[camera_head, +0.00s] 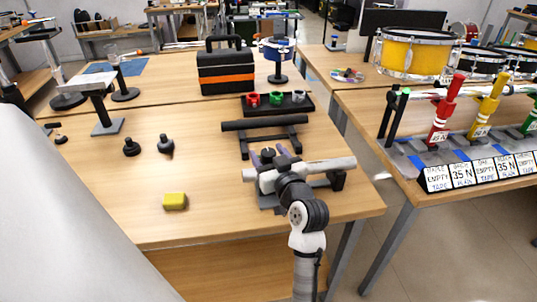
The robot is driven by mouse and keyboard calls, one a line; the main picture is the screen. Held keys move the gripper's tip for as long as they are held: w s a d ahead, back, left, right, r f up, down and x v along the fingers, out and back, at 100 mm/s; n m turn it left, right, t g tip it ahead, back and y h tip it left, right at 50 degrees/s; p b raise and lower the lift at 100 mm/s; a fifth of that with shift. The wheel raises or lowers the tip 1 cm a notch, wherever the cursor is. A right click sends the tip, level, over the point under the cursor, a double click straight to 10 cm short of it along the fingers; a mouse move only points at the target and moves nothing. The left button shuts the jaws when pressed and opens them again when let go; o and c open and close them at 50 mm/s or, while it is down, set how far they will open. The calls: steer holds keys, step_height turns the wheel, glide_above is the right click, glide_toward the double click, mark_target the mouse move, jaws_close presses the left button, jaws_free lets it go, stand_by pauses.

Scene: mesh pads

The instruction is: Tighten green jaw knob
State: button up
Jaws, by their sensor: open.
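My gripper (269,157) is on the wooden table at the front centre, over a grey bar on a black stand (335,165). Its two purple-grey fingers are apart, with a dark part between them; I cannot tell whether that part belongs to the gripper. The fingers do not hold anything that I can make out. A green upright clamp (531,122) is at the right edge, partly cut off by the frame. A small green piece (276,98) sits in a black tray (258,112). I cannot make out a separate jaw knob on either green thing.
Red (442,112) and yellow (487,104) clamps stand on the right table by labelled cards (480,170). A black bar stand (265,124) lies beyond my gripper. Two black knobs (131,147) and a yellow block (175,201) are at left. A gap separates the tables.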

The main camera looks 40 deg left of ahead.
steer(key=v, duration=1.3)
steer(key=shift+d, duration=0.25)
steer(key=shift+s, duration=0.15)
